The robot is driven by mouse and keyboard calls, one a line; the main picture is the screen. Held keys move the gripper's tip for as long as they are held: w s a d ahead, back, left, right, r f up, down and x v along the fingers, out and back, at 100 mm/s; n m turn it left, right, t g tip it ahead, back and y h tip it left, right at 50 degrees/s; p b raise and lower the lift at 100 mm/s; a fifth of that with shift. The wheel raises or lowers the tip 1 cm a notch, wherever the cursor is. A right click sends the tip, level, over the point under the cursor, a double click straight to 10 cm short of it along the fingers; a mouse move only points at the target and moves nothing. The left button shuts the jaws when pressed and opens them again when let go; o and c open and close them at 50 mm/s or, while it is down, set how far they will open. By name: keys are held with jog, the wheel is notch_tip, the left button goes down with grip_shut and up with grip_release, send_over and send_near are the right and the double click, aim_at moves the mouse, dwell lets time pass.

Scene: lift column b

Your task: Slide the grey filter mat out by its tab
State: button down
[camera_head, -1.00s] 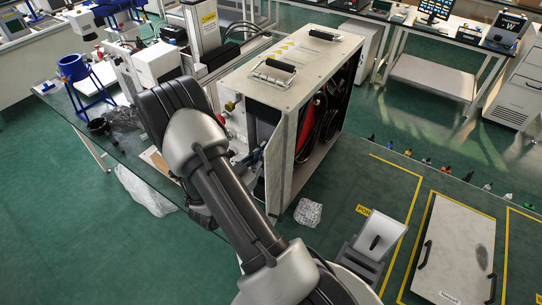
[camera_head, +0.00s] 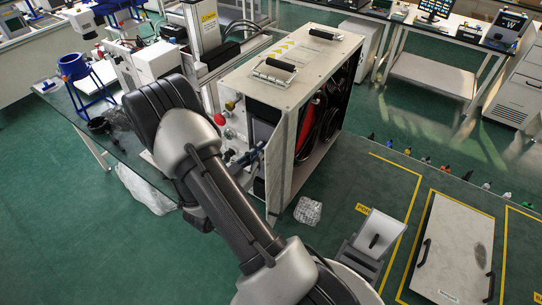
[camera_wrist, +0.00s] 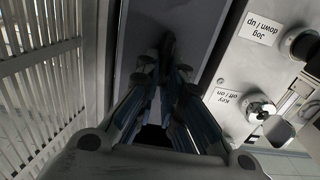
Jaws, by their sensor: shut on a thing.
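The grey filter mat (camera_wrist: 190,22) is a dark grey panel in a tall slot at the front of the white cabinet. In the head view the mat (camera_head: 262,133) shows as a grey strip inside the cabinet's open front. My gripper (camera_wrist: 166,72) is shut on the mat's dark tab (camera_wrist: 167,45), its fingers meeting around it in the wrist view. In the head view my gripper (camera_head: 257,151) is small, at the cabinet's front and partly hidden by my arm. The lower part of the mat is hidden behind my fingers.
The white cabinet (camera_head: 300,62) has handles on top and an open side with dark hoses. A knob and key switch (camera_wrist: 260,110) sit close right of my fingers. A slatted white panel (camera_wrist: 45,80) is at left. A removed panel (camera_head: 455,250) lies on the floor.

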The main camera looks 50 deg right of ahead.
jog(key=s+a, duration=0.1)
jog(key=a, duration=0.9)
dwell(0.9)
jog(key=shift+a, duration=0.1)
dwell(0.3)
